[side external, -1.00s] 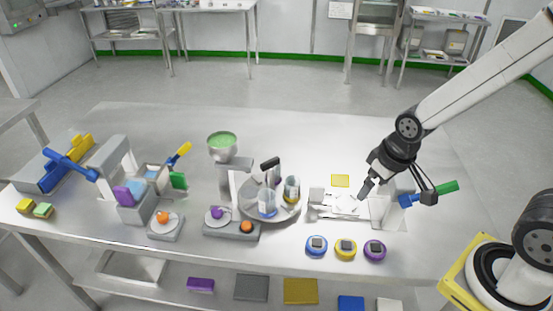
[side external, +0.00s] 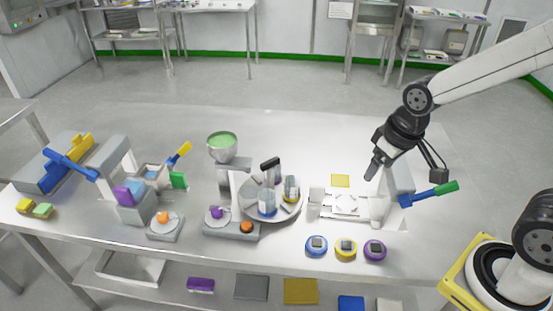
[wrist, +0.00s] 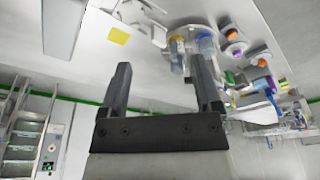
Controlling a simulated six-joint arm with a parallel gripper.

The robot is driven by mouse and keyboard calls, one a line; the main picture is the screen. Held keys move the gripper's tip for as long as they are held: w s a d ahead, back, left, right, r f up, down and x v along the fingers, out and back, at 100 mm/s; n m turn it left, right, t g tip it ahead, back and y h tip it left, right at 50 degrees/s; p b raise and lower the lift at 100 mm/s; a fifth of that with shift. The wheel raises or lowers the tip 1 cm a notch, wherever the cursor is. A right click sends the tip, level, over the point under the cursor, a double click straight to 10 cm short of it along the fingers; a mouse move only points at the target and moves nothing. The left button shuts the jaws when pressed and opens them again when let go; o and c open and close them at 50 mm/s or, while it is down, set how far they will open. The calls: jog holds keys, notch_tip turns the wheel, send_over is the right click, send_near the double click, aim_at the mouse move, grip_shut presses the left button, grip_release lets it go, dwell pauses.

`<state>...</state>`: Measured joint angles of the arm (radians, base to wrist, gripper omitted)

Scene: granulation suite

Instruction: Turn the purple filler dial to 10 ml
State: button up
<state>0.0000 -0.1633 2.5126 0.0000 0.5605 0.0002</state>
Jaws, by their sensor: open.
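The purple filler dial (side external: 217,212) is a small purple knob on a pale round plate, on the grey base of the filler with the green-filled hopper (side external: 222,146). Its pointer and scale marks are too small to read. An orange knob (side external: 246,226) sits to its right on the same base. My gripper (side external: 371,172) is open and empty, above the table well to the right of the dial. In the wrist view its two dark fingers (wrist: 165,85) stand apart with nothing held between them.
A round turntable (side external: 285,210) with vials stands between the filler and my gripper. A white plate fixture (side external: 345,204) lies below my gripper, near a blue and green handle (side external: 430,194). Blue, yellow and purple round pieces (side external: 345,248) line the front edge. The table's back is clear.

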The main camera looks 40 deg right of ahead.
jog(key=w+a+r+m, duration=0.1)
jog(key=w+a, duration=0.1)
jog(key=w, duration=0.3)
jog(key=w+a+r+m, duration=0.1)
jog(key=w+a+r, duration=0.1)
jog(key=w, duration=0.3)
jog(key=m+g, duration=0.3)
jog(key=m, duration=0.4)
send_over(217, 211)
notch_tip(217, 211, down, 3)
notch_tip(217, 211, down, 14)
jog(key=shift+w, duration=0.15)
jog(key=shift+f, duration=3.85)
grip_shut()
